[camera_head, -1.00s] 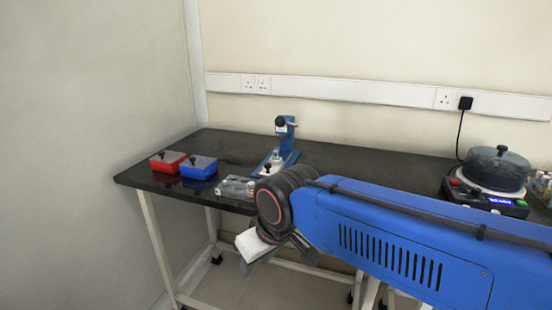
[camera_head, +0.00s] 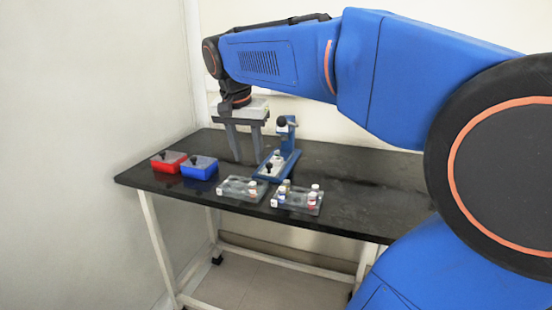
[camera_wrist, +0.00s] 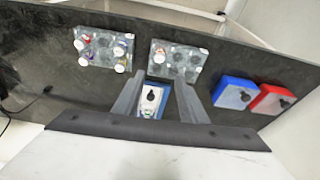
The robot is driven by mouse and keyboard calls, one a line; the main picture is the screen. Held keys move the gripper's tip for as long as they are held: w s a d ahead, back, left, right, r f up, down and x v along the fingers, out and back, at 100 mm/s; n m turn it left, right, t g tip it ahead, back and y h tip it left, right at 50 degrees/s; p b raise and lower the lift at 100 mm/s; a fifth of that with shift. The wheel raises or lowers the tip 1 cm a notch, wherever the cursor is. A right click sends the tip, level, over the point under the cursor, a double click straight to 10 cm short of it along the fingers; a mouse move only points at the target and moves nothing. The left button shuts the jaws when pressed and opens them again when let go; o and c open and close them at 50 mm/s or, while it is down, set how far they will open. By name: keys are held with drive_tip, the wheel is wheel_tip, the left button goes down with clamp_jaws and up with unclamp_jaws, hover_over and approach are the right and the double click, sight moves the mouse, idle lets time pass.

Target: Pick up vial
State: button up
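My gripper (camera_head: 251,158) is open and empty, pointing down above the table near the blue stand. In the wrist view its two fingers (camera_wrist: 160,79) frame part of the blue stand (camera_wrist: 151,101). Several small capped vials (camera_head: 314,190) stand in the right clear rack (camera_head: 297,205); this rack is at the upper left in the wrist view (camera_wrist: 103,48). One vial (camera_head: 252,188) stands in the left clear rack (camera_head: 234,190); it also shows in the wrist view (camera_wrist: 159,57). A small white-topped object, perhaps a vial, is at the blue stand (camera_head: 291,158).
A red box (camera_head: 168,166) and a blue box (camera_head: 199,171), both with grey lids, sit at the table's left end. The black table (camera_head: 365,190) is bare right of the racks. A wall stands close on the left.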

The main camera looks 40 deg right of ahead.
drive_tip(key=w+d+r+m+g+h, duration=0.1)
drive_tip(key=w+d+r+m+g, duration=0.2)
drive_tip(key=w+d+r+m, duration=0.8)
hover_over(276, 151)
drive_tip(key=a, duration=0.3)
wheel_tip(276, 151, down, 14)
drive_tip(key=shift+n+h, duration=0.3)
drive_tip(key=shift+w+d+x, duration=0.15)
drive_tip(key=shift+x, duration=1.05)
drive_tip(key=shift+w+d+x, duration=0.15)
drive_tip(key=shift+x, duration=1.1)
drive_tip(key=shift+r, duration=0.1)
clamp_jaws()
